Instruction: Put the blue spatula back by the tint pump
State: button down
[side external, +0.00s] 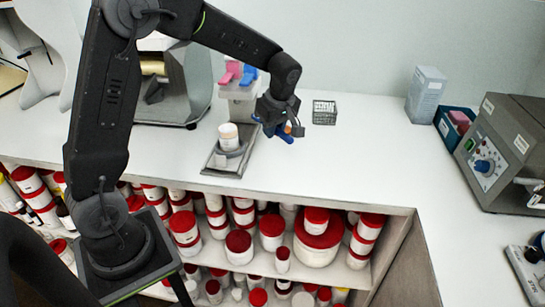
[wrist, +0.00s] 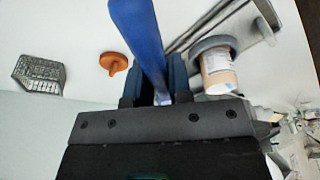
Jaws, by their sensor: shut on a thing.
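My gripper (side external: 284,122) is above the white counter, shut on the blue spatula (wrist: 142,40). In the wrist view the spatula's blue length extends away from between the jaws. In the side view part of the blue spatula (side external: 284,136) shows below my gripper. A grey box with pink and blue tops (side external: 240,92) stands just behind and left of my gripper; I cannot tell for sure whether it is the tint pump. A small orange object (wrist: 113,63) lies beside the spatula in the wrist view, apart from it.
A pale jar (side external: 228,135) sits in a ring on a grey metal stand (side external: 222,163), left of my gripper; the jar also shows in the wrist view (wrist: 217,74). A dark wire basket (side external: 324,112) is to the right.

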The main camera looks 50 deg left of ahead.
aim_at(272, 161)
notch_tip(272, 161, down, 8)
jog(key=shift+f, duration=0.1)
dwell(0.4)
jog(key=shift+f, duration=0.25)
jog(key=c, duration=1)
grip_release()
jog(key=shift+c, duration=0.2)
